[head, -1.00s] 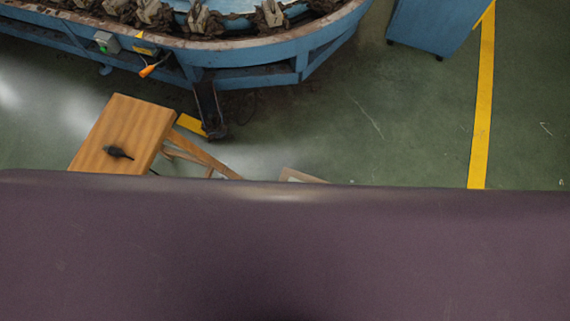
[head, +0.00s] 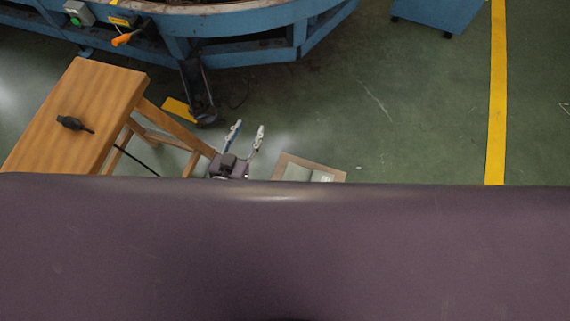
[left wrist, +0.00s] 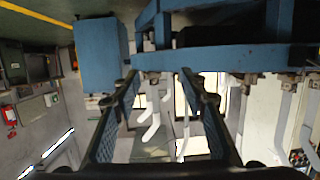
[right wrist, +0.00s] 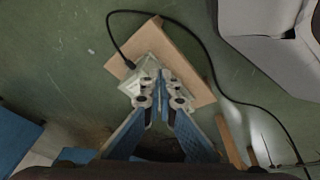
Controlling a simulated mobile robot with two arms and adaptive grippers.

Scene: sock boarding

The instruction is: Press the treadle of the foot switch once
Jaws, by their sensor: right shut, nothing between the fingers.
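The foot switch's wooden board (head: 335,172) lies on the green floor in the head view, with its pale treadle (head: 298,172) partly hidden by my purple body. In the right wrist view, the board (right wrist: 190,55) and pale metal treadle (right wrist: 128,82) show with a black cable. My right gripper (right wrist: 161,80) is shut and empty, its tips over the treadle's edge in that view. I cannot tell whether they touch it. My left gripper (head: 247,128) is open and empty, left of the board in the head view. Its spread fingers also show in the left wrist view (left wrist: 158,75).
A blue machine frame (head: 245,52) stands at the back, and a blue cabinet (head: 440,12) farther right. The floor at right is clear, with a yellow line (head: 497,100).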

